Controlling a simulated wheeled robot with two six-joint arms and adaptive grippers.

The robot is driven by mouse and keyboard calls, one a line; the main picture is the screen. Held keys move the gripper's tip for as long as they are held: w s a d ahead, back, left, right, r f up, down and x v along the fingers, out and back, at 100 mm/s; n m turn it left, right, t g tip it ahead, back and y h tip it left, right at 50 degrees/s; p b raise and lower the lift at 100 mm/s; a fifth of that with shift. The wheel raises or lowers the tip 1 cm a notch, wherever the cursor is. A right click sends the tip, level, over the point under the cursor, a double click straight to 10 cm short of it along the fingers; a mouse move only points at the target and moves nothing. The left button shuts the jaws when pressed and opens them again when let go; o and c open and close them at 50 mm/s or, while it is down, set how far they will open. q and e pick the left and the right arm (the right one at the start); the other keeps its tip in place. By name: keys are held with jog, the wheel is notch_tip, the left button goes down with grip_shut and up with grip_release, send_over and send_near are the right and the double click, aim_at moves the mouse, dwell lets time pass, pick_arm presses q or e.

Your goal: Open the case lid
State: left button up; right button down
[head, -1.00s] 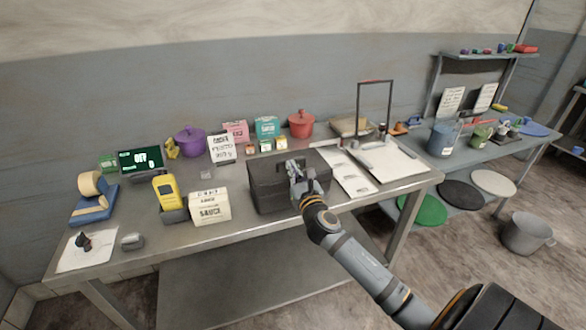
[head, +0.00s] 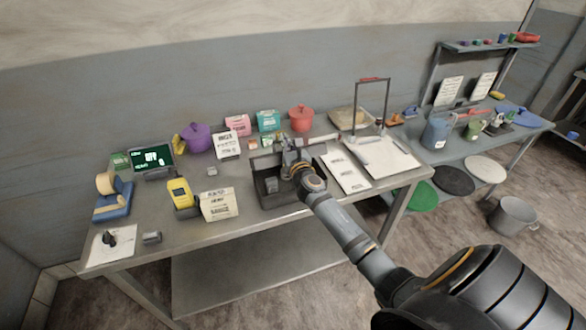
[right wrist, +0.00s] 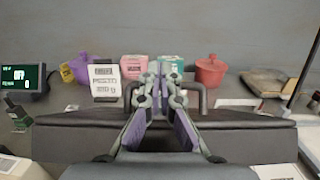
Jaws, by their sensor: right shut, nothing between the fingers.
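In the right wrist view the shut, empty gripper (right wrist: 157,72) reaches over the broad dark lid (right wrist: 235,140), between the sides of a dark handle (right wrist: 201,96). I cannot tell whether it touches the lid. My left gripper is out of view.
A cream sauce box (head: 219,205) and yellow device (head: 179,193) stand left of the case. A white sheet (head: 345,172) and white board (head: 385,158) lie to its right. Pots and small boxes line the back, including a red pot (head: 301,118).

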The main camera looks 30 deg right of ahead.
jog(key=shift+r+x, duration=0.25)
jog(key=shift+x, duration=0.85)
jog(key=shift+w+d, duration=0.1)
jog(key=shift+w, duration=0.4)
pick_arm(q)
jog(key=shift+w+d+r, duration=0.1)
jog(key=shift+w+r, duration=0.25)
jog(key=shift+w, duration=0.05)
pick_arm(e)
jog(key=shift+s, duration=0.1)
